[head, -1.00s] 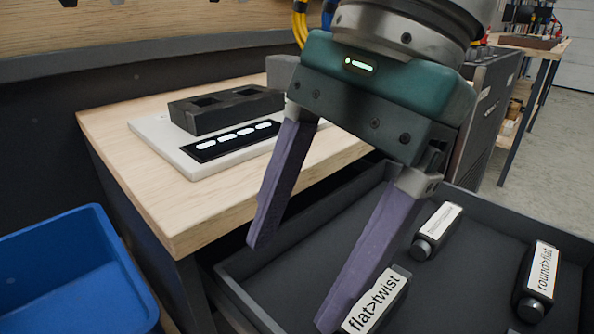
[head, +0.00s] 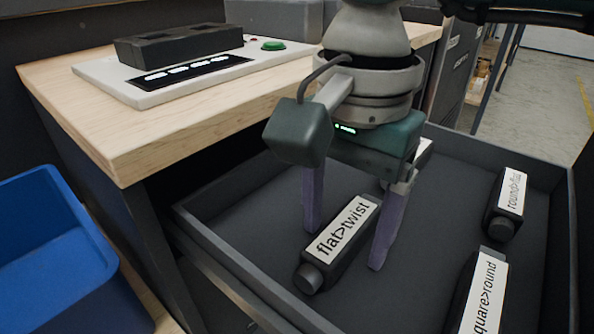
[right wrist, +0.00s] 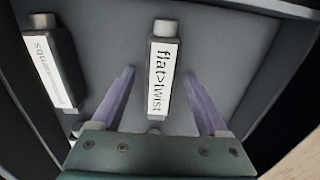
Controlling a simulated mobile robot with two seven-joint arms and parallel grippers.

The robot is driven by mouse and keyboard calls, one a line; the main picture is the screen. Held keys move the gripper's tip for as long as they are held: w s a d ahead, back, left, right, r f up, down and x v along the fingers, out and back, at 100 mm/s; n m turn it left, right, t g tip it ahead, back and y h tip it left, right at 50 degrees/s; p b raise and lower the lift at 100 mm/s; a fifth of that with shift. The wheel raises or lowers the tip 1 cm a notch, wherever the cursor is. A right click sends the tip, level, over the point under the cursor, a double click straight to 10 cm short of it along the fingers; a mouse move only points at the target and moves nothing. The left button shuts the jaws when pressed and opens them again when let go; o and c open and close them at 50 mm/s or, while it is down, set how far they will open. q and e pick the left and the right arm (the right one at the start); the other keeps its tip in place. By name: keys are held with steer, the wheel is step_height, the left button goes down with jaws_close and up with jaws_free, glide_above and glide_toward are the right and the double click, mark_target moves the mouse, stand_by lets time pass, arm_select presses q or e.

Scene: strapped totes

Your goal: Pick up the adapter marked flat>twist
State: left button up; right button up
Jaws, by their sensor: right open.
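The flat>twist adapter (head: 338,243) is a dark block with a white label, lying in the open drawer in the head view. It also shows in the right wrist view (right wrist: 163,75), lying between the lines of the two fingers. My right gripper (head: 343,250) is open, its purple fingers pointing down on either side of the adapter. In the right wrist view the gripper (right wrist: 162,72) has a gap between each finger and the adapter. I cannot tell how far the fingertips are above the drawer floor. My left gripper is not in view.
The drawer (head: 232,250) also holds a round>flat adapter (head: 507,205), a square>round adapter (head: 478,295), and another adapter partly hidden behind my gripper. A wooden worktop (head: 110,135) with a black-blocked white panel (head: 140,95) stands behind left. A blue bin (head: 60,250) is at left.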

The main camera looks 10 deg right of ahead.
jaws_close()
stand_by(0.7)
